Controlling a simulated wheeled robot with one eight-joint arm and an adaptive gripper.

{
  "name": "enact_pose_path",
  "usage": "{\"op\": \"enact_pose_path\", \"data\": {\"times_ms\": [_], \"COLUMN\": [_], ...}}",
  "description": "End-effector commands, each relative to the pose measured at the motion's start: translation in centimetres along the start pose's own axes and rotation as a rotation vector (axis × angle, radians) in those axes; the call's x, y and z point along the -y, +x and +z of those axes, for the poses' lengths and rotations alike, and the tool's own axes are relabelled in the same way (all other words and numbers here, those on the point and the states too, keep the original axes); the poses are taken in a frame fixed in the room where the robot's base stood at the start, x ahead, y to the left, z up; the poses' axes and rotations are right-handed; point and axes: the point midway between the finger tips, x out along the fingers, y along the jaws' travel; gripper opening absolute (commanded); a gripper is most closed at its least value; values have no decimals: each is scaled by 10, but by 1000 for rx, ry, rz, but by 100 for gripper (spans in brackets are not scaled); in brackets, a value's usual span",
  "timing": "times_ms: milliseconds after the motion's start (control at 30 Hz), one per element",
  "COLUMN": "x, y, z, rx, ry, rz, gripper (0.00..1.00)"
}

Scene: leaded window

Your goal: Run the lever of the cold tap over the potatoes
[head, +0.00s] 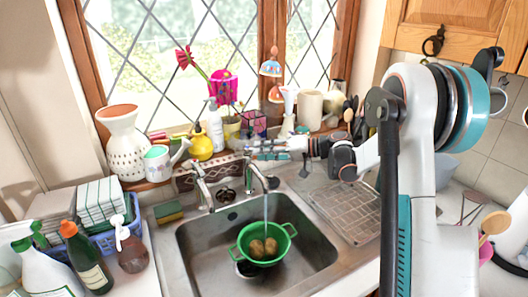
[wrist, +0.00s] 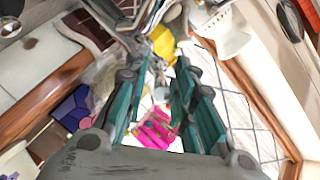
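Two chrome taps stand behind the sink (head: 195,248): a left one (head: 203,188) and a right one (head: 258,178). A thin stream of water (head: 266,208) falls from the right one. I cannot tell which is cold, and the levers are hard to make out. Below the stream, a green colander (head: 243,251) in the sink holds potatoes (head: 263,247). My gripper (head: 248,150) points left, just above and behind the right tap; contact cannot be told. In the wrist view my gripper (wrist: 165,65) has its teal-padded fingers apart with nothing between them. Chrome metal shows at the top edge there.
A yellow watering can (head: 200,147), a white pump bottle (head: 214,128) and several pots crowd the sill behind the taps. Bottles (head: 90,260) and a blue dish rack (head: 105,240) are at left. The drainer (head: 345,205) is clear.

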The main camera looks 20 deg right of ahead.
Motion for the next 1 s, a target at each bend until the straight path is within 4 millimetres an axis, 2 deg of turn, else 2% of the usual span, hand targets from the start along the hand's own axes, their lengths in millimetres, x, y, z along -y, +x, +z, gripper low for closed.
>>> {"op": "enact_pose_path", "data": {"times_ms": [333, 467, 800, 1000], "x": [0, 0, 0, 0], "y": [-1, -12, -78, -108], "z": [0, 0, 0, -1], "rx": [-1, -2, -3, -3], "ry": [0, 1, 1, 1], "rz": [-1, 0, 1, 1], "gripper": [31, 31, 31, 31]}}
